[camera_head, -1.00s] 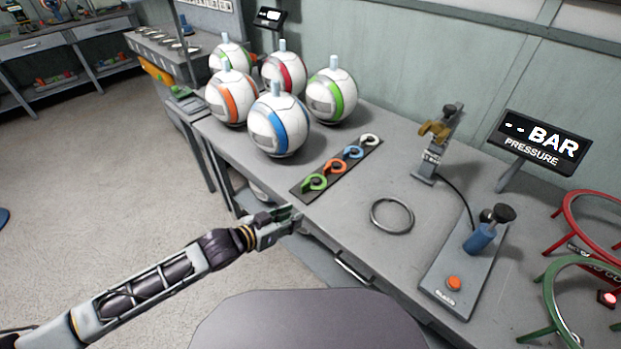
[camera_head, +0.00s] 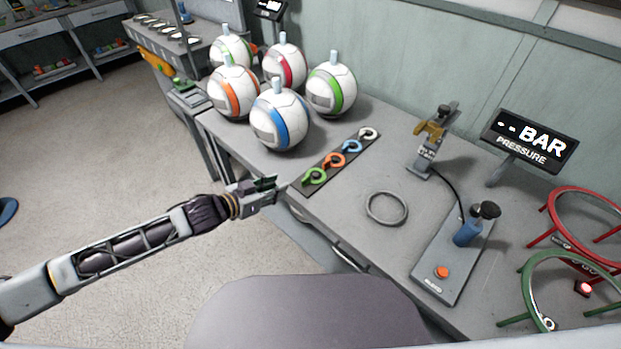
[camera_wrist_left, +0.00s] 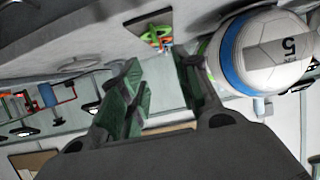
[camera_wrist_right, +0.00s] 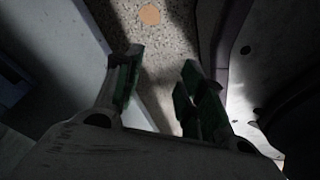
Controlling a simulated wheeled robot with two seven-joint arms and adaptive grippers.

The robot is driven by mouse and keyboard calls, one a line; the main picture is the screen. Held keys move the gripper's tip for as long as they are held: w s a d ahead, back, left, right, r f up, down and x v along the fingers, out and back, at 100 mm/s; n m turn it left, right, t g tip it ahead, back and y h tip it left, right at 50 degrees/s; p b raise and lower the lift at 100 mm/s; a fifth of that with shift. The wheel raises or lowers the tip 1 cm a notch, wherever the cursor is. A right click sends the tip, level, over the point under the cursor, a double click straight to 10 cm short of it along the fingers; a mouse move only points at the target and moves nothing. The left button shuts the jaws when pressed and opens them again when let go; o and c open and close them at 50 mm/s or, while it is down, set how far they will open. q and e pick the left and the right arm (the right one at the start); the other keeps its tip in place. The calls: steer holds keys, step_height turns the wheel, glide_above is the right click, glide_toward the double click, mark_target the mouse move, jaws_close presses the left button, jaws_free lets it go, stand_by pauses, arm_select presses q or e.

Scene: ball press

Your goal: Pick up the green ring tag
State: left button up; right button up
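The green ring tag (camera_head: 314,176) lies at the near end of a dark strip (camera_head: 341,160) on the table. It also shows at the top of the left wrist view (camera_wrist_left: 156,34). Orange, blue and white ring tags lie in a row behind it on the strip. My left gripper (camera_head: 268,184) is just off the table's left edge, to the left of the green tag and apart from it. In the left wrist view its fingers (camera_wrist_left: 160,95) are spread and empty. My right gripper (camera_wrist_right: 160,80) shows only in its own wrist view, open and empty over the floor.
Several striped balls (camera_head: 281,118) stand at the table's back left. A grey metal ring (camera_head: 386,208) lies right of the strip.

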arm_select(q)
steer(key=shift+w+d, duration=0.1)
steer(key=shift+d, duration=0.05)
steer(key=shift+b+x, duration=0.35)
steer(key=shift+x, duration=3.7)
steer(key=shift+f, duration=0.15)
arm_select(e)
steer(key=shift+w+a+r, duration=0.2)
steer(key=shift+w+a, duration=0.3)
steer(key=shift+a, duration=0.1)
arm_select(q)
steer(key=shift+d, duration=0.1)
arm_select(e)
steer(key=shift+w, duration=0.1)
